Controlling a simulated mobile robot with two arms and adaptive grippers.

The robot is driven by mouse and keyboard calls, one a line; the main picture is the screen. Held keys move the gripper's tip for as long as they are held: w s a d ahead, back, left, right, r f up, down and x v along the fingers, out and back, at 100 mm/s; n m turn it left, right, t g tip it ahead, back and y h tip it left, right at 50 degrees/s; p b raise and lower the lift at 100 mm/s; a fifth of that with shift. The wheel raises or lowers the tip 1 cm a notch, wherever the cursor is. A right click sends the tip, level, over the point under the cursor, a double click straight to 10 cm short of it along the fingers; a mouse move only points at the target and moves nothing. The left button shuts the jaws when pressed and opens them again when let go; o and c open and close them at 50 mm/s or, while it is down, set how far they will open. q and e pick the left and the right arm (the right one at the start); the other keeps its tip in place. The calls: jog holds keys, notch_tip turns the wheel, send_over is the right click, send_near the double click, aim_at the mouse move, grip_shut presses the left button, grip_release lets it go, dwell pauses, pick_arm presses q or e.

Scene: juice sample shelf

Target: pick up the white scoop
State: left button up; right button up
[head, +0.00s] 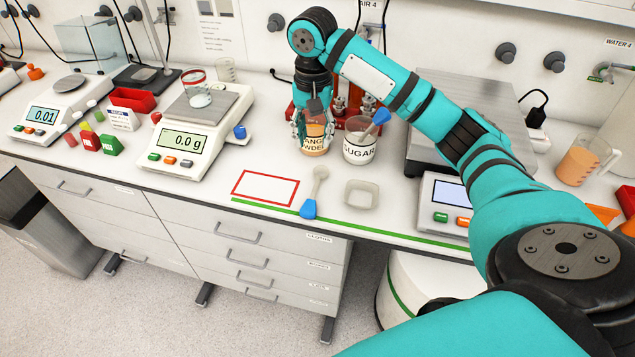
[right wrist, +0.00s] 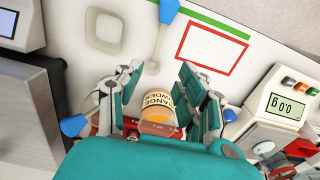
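A white scoop with a blue grip (head: 316,188) lies on the bench between a red outlined rectangle and a small square dish. Its blue end points to the bench's front edge. It also shows in the right wrist view (right wrist: 152,58), beyond the fingertips. My right gripper (head: 313,128) is open, pointing down around the orange powder jar (head: 316,144), behind the scoop. In the right wrist view, the fingers (right wrist: 160,78) stand apart on either side of the jar; I cannot tell whether they touch it. My left gripper is not in view.
The sugar tub (head: 359,150), with a blue-handled tool in it, stands right of the jar. The square dish (head: 361,194) lies right of the scoop. Scales (head: 195,130) stand left, another (head: 448,205) right. The red outlined rectangle (head: 265,188) is empty.

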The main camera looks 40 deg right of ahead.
jog(key=p, duration=0.2)
send_over(315, 187)
notch_tip(315, 187, down, 11)
jog(key=shift+r, duration=0.15)
jog(key=shift+f, duration=0.6)
notch_tip(315, 187, down, 4)
jog(key=shift+s+f+p, duration=0.1)
jog(key=shift+f+p, duration=0.05)
jog(key=shift+p, duration=0.55)
jog(key=shift+c, duration=0.3)
grip_shut()
